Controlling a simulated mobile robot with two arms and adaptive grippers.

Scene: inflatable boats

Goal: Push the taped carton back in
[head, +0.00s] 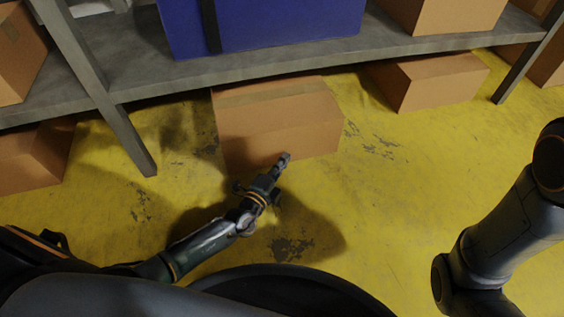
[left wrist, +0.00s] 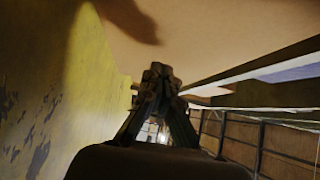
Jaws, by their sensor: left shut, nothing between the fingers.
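The taped carton (head: 275,125) is a brown box on the yellow floor, sticking out from under the grey shelf, with a strip of tape along its top. My left gripper (head: 284,160) is shut and empty, at the carton's lower front edge; I cannot tell whether it touches. In the left wrist view, the shut left fingers (left wrist: 158,80) point ahead beside a large tan surface, likely the carton's face (left wrist: 200,30). My right gripper is out of view; only part of my right arm shows.
The grey shelf (head: 290,62) runs above, carrying a blue box (head: 270,25) and cartons. Another carton (head: 432,80) sits under the shelf to the right, and one (head: 30,158) to the left. A shelf post (head: 130,135) stands left of the carton. The yellow floor (head: 390,200) at right is clear.

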